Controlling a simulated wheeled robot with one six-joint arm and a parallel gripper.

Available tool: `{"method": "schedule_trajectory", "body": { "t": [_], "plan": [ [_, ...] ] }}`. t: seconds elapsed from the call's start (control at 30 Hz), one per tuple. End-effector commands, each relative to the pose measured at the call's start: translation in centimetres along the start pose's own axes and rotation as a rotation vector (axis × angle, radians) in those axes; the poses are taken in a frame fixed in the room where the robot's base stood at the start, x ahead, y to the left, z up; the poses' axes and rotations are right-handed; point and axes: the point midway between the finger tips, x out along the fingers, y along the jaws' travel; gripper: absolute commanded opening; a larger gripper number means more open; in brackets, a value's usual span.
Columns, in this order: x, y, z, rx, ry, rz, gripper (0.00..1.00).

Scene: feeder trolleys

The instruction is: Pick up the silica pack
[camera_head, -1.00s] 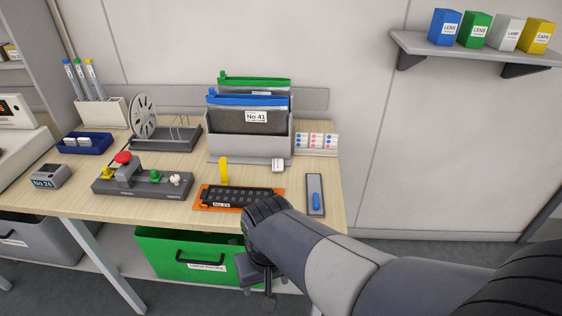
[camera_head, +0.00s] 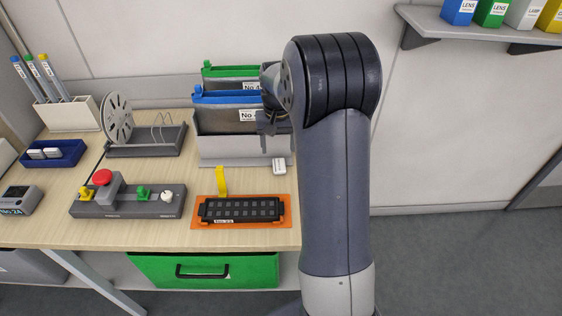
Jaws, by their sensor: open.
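A small white pack (camera_head: 279,165) lies on the bench at the front right foot of the grey pouch holder (camera_head: 232,150). It looks like a silica pack, but its print is too small to read. Two more small white packs (camera_head: 44,153) lie in a dark blue tray (camera_head: 66,158) at the left. My gripper (camera_head: 272,130) points down, above and slightly left of the single white pack, in front of the pouches. Its fingers are small and dark against the pouch. It is open and apart from the pack.
The pouch holder with blue-topped and green-topped pouches stands close behind my gripper. An orange mat (camera_head: 283,212) with a black feeder strip (camera_head: 241,209) and a yellow lever (camera_head: 221,181) lies in front. A grey button box (camera_head: 128,201) is left. My arm hides the bench's right end.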

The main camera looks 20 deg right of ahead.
Motion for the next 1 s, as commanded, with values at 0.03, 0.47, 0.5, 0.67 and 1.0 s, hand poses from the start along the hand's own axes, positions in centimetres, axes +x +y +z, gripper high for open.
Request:
{"method": "schedule_trajectory", "body": {
  "t": [0.03, 0.47, 0.5, 0.67, 1.0],
  "plan": [
    [1.0, 0.0, 0.1, 0.000, -0.005, 0.001, 0.62],
    [5.5, 0.2, 0.0, 0.001, -0.004, 0.001, 0.62],
    [6.1, 0.2, -0.1, 0.001, -0.004, 0.001, 0.62],
    [8.3, 0.3, -0.2, 0.000, -0.003, 0.000, 0.62],
    [9.3, 0.3, -0.3, 0.000, 0.001, 0.000, 0.62]
  ]
}}
